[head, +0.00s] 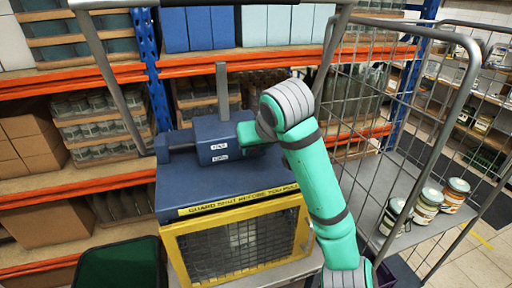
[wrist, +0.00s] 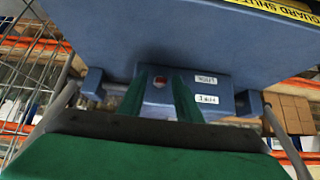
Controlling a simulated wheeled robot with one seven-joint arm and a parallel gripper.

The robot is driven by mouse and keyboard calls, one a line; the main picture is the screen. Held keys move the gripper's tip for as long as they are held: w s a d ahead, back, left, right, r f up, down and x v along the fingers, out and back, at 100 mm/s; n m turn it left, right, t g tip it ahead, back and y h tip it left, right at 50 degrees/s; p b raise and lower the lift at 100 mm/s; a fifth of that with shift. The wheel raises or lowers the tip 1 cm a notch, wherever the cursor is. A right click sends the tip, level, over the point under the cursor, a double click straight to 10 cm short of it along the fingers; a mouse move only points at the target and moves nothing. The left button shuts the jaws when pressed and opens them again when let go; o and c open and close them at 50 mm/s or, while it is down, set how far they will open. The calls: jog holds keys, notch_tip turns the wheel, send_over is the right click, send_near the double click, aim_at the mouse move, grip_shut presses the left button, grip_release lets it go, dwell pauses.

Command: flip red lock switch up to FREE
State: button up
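A small red switch (wrist: 160,81) shows in the wrist view on the blue housing block (wrist: 212,100) of the machine. Two white labels (wrist: 206,89) sit beside it on the block, too small to read surely. My gripper (wrist: 161,84) is open, its two green fingers pointing at the block with the red switch visible between their tips. I cannot tell whether the fingers touch the block. In the head view my gripper (head: 250,142) is at the right end of the block (head: 217,141); the switch is hidden there behind my arm.
A yellow-framed mesh guard (head: 238,243) fronts the blue machine, and an upright grey bar (head: 222,92) rises behind the block. A wire cage trolley (head: 365,92) with several jars (head: 427,206) stands right. A green bin (head: 120,264) is at lower left. Shelving fills the back.

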jog(key=v, duration=1.1)
jog(key=shift+f, duration=0.1)
